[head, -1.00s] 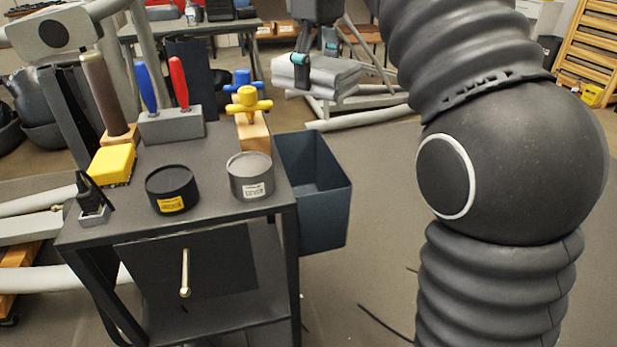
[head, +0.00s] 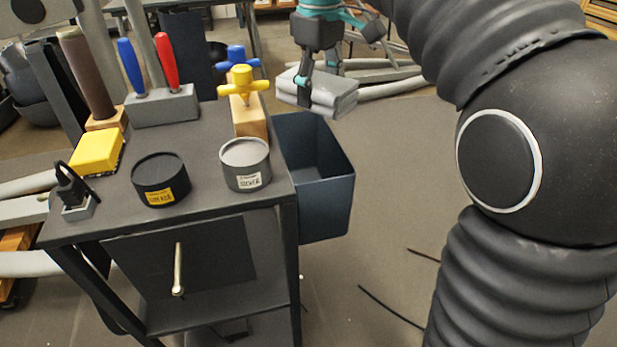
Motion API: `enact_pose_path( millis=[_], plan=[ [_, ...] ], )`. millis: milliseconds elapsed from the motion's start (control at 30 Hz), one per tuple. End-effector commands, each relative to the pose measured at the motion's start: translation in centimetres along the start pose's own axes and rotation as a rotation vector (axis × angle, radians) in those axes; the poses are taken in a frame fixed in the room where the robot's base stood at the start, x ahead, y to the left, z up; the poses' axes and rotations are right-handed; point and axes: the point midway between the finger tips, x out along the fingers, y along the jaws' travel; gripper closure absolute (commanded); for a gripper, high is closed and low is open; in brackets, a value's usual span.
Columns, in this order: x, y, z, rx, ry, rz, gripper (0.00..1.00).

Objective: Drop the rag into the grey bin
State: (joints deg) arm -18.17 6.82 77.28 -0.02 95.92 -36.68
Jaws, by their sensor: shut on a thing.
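The rag (head: 328,92) is a folded light-grey cloth in the head view, upper middle. My gripper (head: 308,90) is shut on it, with a finger across its near left side, and holds it in the air. The grey bin (head: 325,200) is a dark blue-grey open box at the right side of the cart. It looks empty as far as I can see inside. The rag appears just above and behind the bin's back rim in the picture; I cannot tell the exact distance between them.
The cart top (head: 205,190) holds a black tin (head: 161,182), a silver-labelled tin (head: 245,166), a yellow block (head: 97,152), a tool holder (head: 162,107) and yellow and blue knobs on a wooden block (head: 249,118). Clear floor (head: 390,180) lies right of the bin.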

Motion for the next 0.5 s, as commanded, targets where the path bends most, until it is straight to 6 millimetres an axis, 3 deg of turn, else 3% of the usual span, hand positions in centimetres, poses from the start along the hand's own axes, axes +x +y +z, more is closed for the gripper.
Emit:
enact_pose_path(
  millis=[233, 500],
  plan=[
    [2.9, -0.1, 0.0, -0.001, 0.000, 0.000, 0.63],
    [4.1, 0.0, 0.0, -0.001, 0.001, 0.001, 0.63]
  ],
)
